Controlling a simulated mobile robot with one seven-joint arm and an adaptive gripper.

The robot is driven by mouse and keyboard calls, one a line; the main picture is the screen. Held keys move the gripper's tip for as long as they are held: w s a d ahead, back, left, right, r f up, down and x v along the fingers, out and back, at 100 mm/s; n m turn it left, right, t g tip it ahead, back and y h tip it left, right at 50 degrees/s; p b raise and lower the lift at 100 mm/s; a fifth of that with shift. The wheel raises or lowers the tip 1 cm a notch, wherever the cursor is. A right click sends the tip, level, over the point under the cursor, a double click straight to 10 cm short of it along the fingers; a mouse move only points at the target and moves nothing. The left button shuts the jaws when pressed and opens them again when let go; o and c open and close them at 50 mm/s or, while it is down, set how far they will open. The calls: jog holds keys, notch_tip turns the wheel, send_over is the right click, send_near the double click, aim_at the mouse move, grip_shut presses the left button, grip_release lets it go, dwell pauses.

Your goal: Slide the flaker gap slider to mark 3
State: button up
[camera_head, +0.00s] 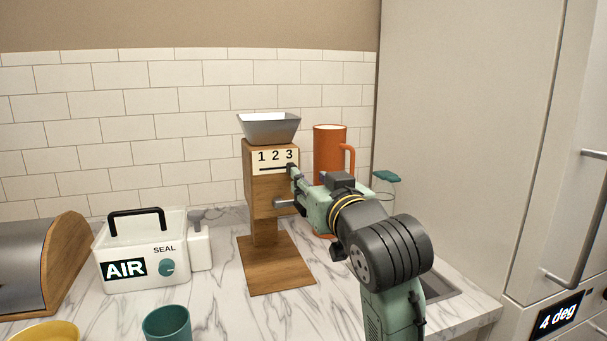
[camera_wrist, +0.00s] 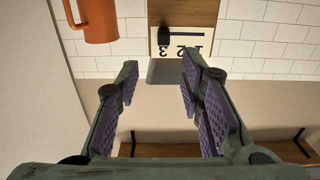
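The flaker (camera_head: 262,190) is a wooden mill on a wooden base, with a grey hopper on top. Its pale scale plate (camera_head: 265,157) reads 1, 2, 3 above a dark horizontal slot. The wrist view is upside down. There the black slider knob (camera_wrist: 165,33) sits at the slot's 3 end, roughly in line with the 3. My gripper (camera_wrist: 160,72) is open and empty, its purple-padded fingers wide apart. The knob appears between and beyond the fingertips, with no visible contact. In the head view my gripper (camera_head: 296,179) is at the flaker's right front and covers the slot's right end.
An orange mug (camera_head: 328,150) stands behind my arm, right of the flaker. A white AIR box (camera_head: 140,250) with a black handle and a white bottle (camera_head: 200,248) stand left. A teal cup (camera_head: 167,324) is at the front. A tall cabinet (camera_head: 460,120) bounds the right.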

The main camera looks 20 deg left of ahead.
jog(key=v, duration=0.2)
jog(key=shift+s+d, duration=0.2)
jog(key=shift+a, duration=0.15)
